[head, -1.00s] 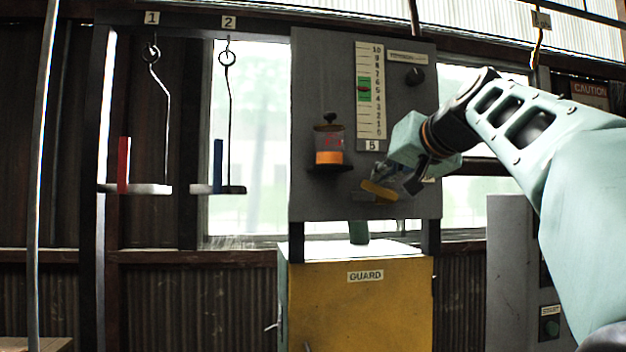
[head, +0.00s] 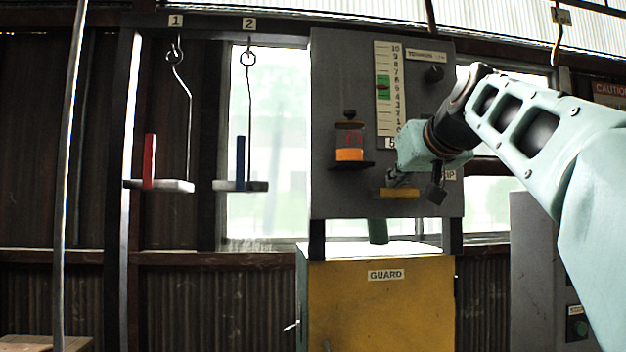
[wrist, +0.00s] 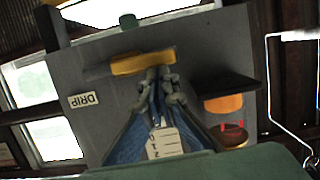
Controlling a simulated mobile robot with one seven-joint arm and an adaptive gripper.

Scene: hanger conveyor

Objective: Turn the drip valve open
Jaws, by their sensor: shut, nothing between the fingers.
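The drip valve's yellow handle (head: 400,193) sits low on the grey panel, lying about level in the head view. In the wrist view the handle (wrist: 142,62) runs across just beyond my fingertips, near a DRIP label (wrist: 83,101). My gripper (head: 393,181) is shut and empty, right above the handle in the head view. In the wrist view my fingertips (wrist: 157,74) meet the handle's edge; whether they touch it or stop just short I cannot tell. My wrist partly hides the DRIP label in the head view.
Left of the handle a clear jar with orange contents (head: 349,154) stands on a dark shelf (head: 351,166). A scale (head: 389,80) with a green band and a dark knob (head: 434,73) are above. A yellow GUARD cabinet (head: 380,305) stands below. Two hanging trays are at left.

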